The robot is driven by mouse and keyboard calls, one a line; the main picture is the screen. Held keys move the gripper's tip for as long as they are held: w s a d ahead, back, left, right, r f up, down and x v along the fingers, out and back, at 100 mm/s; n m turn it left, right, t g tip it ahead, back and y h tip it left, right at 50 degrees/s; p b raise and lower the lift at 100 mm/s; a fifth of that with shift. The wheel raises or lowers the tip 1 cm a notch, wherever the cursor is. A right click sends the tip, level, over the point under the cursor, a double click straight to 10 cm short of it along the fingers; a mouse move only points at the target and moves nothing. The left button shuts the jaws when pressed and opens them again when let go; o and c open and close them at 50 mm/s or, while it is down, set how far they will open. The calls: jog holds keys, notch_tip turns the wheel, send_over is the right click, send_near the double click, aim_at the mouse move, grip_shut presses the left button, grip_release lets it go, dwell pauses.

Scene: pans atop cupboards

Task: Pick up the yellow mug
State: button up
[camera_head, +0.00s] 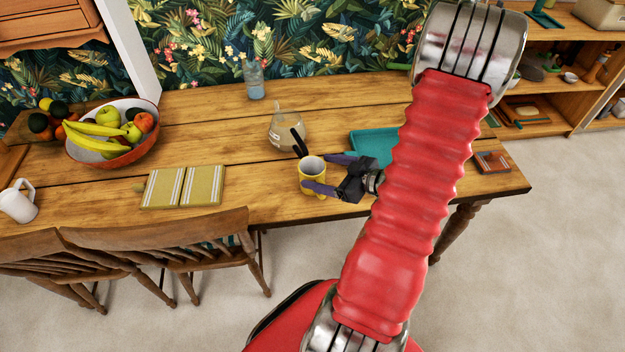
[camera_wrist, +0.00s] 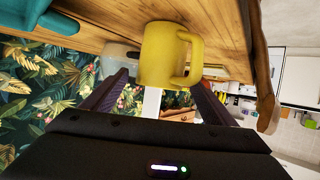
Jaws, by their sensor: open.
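The yellow mug (camera_head: 312,175) stands upright on the wooden table near its front edge in the head view. In the wrist view the yellow mug (camera_wrist: 162,55) shows in front of the fingers, with its handle to the right. My gripper (camera_head: 324,172) reaches in from the right. Its purple fingers are apart, one on the far side of the mug and one on the near side. In the wrist view my gripper (camera_wrist: 158,98) has a finger on each side of the mug. I cannot tell whether either finger touches it.
A glass coffee pot (camera_head: 287,130) with a dark handle stands just behind the mug. A teal tray (camera_head: 372,144) lies to the right. Striped yellow placemats (camera_head: 183,186) and a fruit bowl (camera_head: 112,132) are to the left. Wooden chairs (camera_head: 165,252) stand along the table's front.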

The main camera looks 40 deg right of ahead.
aim_at(302, 166)
jog(key=shift+x, duration=1.85)
jog(key=shift+r, duration=0.1)
jog(key=shift+d, duration=0.1)
jog(key=c, duration=1.3)
jog(key=shift+r, duration=0.15)
jog(key=shift+r, duration=4.85)
